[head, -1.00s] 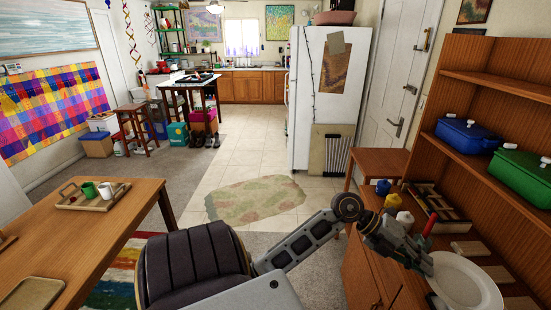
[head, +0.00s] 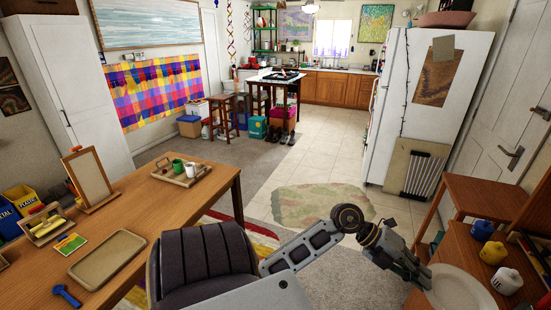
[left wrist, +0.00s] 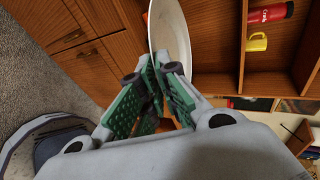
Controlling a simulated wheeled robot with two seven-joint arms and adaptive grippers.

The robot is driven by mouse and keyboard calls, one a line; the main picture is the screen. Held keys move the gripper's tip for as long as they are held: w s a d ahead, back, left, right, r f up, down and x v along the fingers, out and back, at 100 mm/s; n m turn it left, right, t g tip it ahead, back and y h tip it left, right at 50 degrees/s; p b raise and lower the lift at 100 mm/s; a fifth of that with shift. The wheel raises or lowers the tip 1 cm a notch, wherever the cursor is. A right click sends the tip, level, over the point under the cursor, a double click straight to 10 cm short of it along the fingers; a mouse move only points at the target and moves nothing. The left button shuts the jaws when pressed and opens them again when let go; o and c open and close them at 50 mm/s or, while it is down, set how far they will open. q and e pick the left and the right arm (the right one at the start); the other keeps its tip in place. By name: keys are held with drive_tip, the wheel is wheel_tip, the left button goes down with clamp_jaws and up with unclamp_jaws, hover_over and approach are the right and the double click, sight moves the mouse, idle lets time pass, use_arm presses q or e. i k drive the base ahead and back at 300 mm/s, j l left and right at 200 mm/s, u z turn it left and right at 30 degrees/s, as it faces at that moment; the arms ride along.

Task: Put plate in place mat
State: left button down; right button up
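A white round plate (head: 462,288) is at the lower right of the head view, beside the wooden cabinet. My left gripper (head: 426,277) is shut on the plate's rim. In the left wrist view the plate (left wrist: 170,30) stands edge-on between the green-padded fingers (left wrist: 163,68) of that gripper. A flat tan rectangle with rounded corners, which looks like the place mat (head: 108,258), lies bare on the wooden table at the lower left, far from the gripper. My right gripper is not in view.
The wooden table (head: 205,205) also holds a tray with cups (head: 182,174), a framed stand (head: 88,177), a blue tool (head: 66,295) and several bins. Bottles stand on the cabinet (head: 470,243) at right. A rug (head: 320,205) lies on the open floor.

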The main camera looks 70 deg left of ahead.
sight(109, 257)
drive_tip(key=j+u, duration=0.15)
drive_tip(key=u, duration=0.4)
drive_tip(key=i+j+u, duration=0.1)
drive_tip(key=u, duration=0.45)
drive_tip(key=i+u, duration=0.15)
drive_tip(key=u, duration=0.35)
drive_tip(key=i+u, duration=0.1)
drive_tip(key=u, duration=0.45)
drive_tip(key=i+u, duration=0.15)
drive_tip(key=u, duration=0.4)
drive_tip(key=i+u, duration=0.1)
drive_tip(key=u, duration=0.45)
drive_tip(key=i+l+u, duration=0.1)
drive_tip(key=u, duration=0.45)
drive_tip(key=l+u, duration=0.2)
drive_tip(key=u, duration=0.35)
drive_tip(key=i+l+u, duration=0.1)
drive_tip(key=l, duration=0.2)
drive_tip(key=i+l, duration=0.2)
drive_tip(key=l+u, duration=0.05)
drive_tip(key=l, duration=0.05)
